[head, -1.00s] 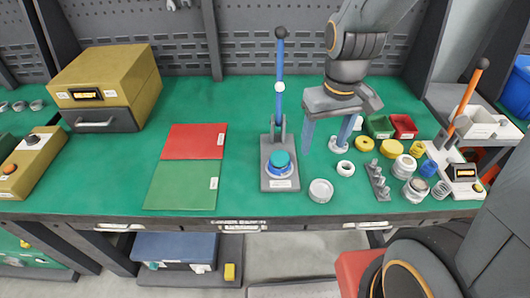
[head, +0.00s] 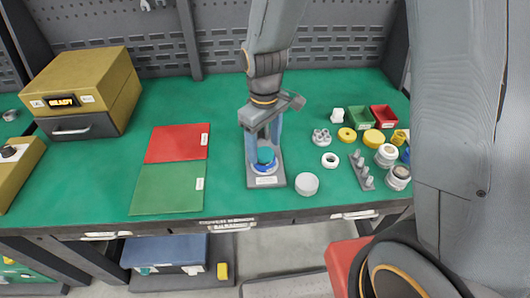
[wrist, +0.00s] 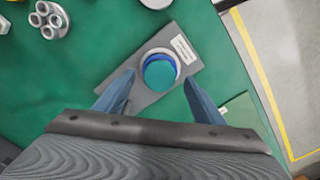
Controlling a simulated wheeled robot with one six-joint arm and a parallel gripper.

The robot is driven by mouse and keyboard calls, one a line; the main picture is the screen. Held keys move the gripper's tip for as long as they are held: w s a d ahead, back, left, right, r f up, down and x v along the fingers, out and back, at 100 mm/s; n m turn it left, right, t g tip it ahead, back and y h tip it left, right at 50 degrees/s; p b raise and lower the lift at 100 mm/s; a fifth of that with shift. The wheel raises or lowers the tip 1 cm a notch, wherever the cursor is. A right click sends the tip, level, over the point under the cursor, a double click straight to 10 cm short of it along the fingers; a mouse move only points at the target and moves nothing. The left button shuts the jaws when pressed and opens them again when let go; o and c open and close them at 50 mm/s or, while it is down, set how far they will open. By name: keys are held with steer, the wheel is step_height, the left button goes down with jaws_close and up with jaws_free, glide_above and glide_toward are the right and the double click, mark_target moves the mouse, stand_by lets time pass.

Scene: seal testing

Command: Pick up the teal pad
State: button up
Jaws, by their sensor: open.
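In the wrist view the teal pad (wrist: 159,74) shows just ahead of the fingers, over the blue ring. My gripper (head: 264,150) is open, pointing down over the press, with one blue finger to each side of the pad in the head view. The wrist view shows my gripper (wrist: 160,90) with nothing between its fingers. I cannot tell whether the fingertips are level with the pad.
A red sheet (head: 177,142) and green sheet (head: 166,188) lie left. A white round cap (head: 306,184) and white ring (head: 330,160) lie right, near a dark pegged stand (head: 362,170).

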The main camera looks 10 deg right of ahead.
steer(key=shift+f, duration=0.6)
steer(key=shift+c, duration=0.3)
steer(key=c, duration=1.2)
steer(key=shift+r, duration=0.15)
